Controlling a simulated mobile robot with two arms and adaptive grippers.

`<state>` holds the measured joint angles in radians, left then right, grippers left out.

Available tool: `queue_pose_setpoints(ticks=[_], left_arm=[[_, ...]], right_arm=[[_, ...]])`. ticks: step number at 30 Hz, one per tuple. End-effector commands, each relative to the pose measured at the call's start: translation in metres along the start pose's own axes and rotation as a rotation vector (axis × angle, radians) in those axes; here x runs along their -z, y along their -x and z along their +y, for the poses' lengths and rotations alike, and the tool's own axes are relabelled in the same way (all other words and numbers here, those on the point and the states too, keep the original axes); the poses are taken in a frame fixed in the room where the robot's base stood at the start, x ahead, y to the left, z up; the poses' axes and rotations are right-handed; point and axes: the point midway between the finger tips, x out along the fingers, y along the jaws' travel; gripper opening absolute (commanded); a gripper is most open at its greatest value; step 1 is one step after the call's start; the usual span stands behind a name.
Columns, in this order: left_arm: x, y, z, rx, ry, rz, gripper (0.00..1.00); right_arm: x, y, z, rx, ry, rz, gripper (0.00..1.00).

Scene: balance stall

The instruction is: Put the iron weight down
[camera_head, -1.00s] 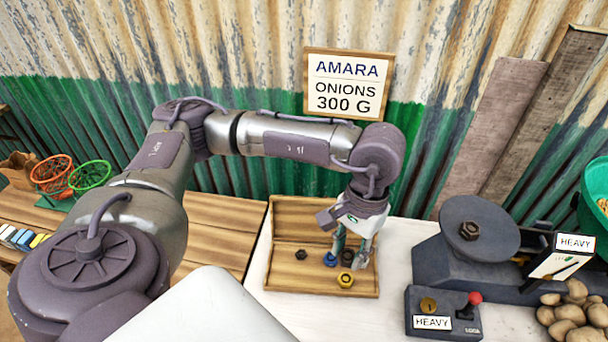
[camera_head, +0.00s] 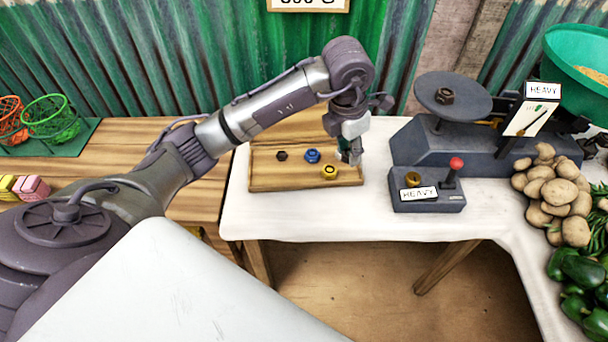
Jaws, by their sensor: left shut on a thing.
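My left gripper (camera_head: 351,157) points down at the right end of the wooden tray (camera_head: 262,183). It is shut on the iron weight, which its fingers almost wholly hide. I cannot tell whether the weight touches the tray. A small dark weight (camera_head: 282,155), a blue weight (camera_head: 312,155) and a yellow weight (camera_head: 330,172) stand in the tray, left of the gripper. My right gripper is not in view.
Right of the tray stands a dark scale (camera_head: 420,150) with a dark nut (camera_head: 445,96) on its pan. In front of it is a control box (camera_head: 428,203) with a red-knobbed lever. Potatoes (camera_head: 555,190) lie at right. The white tabletop (camera_head: 300,215) in front is clear.

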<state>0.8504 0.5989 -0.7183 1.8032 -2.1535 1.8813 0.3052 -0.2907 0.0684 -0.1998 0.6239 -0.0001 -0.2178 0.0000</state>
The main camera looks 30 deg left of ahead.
Motion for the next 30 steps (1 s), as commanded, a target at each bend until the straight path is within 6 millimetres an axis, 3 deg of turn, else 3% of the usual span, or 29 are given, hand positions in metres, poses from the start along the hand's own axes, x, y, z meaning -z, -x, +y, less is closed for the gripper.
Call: queue_pose_setpoints(ticks=[1,3,9,14,18,24,30], left_arm=[[0.0,-0.018,0.003,-0.018,0.148,0.002,0.0],[-0.001,-0.028,0.009,-0.048,0.339,0.002,0.0],[0.001,-0.045,0.021,-0.102,0.678,0.001,0.0],[0.011,-0.054,0.035,-0.114,0.748,0.004,0.0],[0.032,-0.069,0.059,-0.115,0.75,0.007,0.0],[0.061,-0.091,0.095,-0.115,0.747,0.006,0.0],[0.077,-0.104,0.116,-0.113,0.742,0.002,0.0]], right_arm=[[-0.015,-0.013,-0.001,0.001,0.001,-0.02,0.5],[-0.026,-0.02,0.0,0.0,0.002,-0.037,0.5],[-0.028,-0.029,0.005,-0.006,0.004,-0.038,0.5],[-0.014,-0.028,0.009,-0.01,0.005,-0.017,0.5],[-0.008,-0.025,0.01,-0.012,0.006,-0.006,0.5],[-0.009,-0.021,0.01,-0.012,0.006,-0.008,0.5],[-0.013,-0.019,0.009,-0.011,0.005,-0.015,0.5]])
